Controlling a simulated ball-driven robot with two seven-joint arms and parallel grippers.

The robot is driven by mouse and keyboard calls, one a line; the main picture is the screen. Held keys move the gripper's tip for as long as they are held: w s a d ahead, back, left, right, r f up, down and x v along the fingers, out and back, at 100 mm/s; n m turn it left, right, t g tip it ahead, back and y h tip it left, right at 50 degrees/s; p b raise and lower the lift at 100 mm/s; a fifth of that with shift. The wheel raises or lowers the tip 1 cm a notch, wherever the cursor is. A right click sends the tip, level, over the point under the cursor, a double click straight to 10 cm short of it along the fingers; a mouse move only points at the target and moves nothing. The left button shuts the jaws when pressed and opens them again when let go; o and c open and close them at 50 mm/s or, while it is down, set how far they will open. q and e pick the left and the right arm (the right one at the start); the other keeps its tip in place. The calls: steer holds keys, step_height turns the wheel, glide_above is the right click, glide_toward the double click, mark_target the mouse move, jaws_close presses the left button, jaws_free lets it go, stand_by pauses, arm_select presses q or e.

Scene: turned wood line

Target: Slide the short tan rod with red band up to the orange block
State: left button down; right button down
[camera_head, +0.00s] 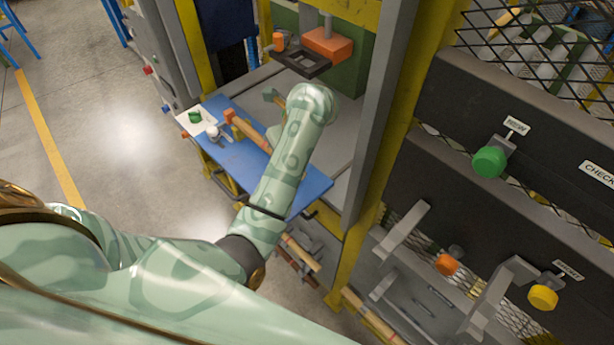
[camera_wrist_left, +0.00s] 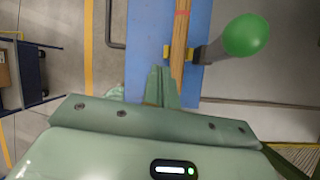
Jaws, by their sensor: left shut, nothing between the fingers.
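In the left wrist view a tan rod (camera_wrist_left: 179,32) with a red band near the top of the picture lies lengthwise on the blue board. My left gripper (camera_wrist_left: 161,72) is shut and empty, its fingertips over or beside the rod; I cannot tell whether they touch. A yellow-and-dark piece (camera_wrist_left: 195,52) with a grey shaft and green ball (camera_wrist_left: 247,36) sits at the rod. In the head view a tan rod (camera_head: 252,133) lies on the blue board, with a small orange block (camera_head: 229,115) at its far end. My forearm hides the gripper and part of the board.
The blue board (camera_head: 225,158) carries a white sheet (camera_head: 196,121) with a green item. Behind it stand a dark frame (camera_head: 298,62) and a large orange box (camera_head: 327,44). A yellow post (camera_head: 365,230) and a dark rack with a green knob (camera_head: 489,162) are on the right.

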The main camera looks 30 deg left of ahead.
arm_select(q)
steer(key=d+n+g+h, duration=0.1)
steer(key=d+n+h, duration=0.1)
steer(key=d+h, duration=0.5)
steer(key=shift+y, duration=0.9)
steer(key=f+b, duration=0.1)
steer(key=f, duration=0.2)
steer(key=f+b, duration=0.2)
steer(key=f, duration=0.2)
steer(key=w+f+b, duration=0.1)
steer(key=f+b, duration=0.1)
steer(key=f, duration=0.1)
steer(key=shift+f, duration=0.25)
steer(key=shift+w+a, duration=0.2)
steer(key=shift+a, duration=0.5)
steer(key=shift+w+a, duration=0.25)
steer(key=shift+a, duration=0.4)
steer(key=shift+w+a, duration=0.2)
steer(key=shift+a, duration=0.45)
steer(key=shift+d, duration=0.1)
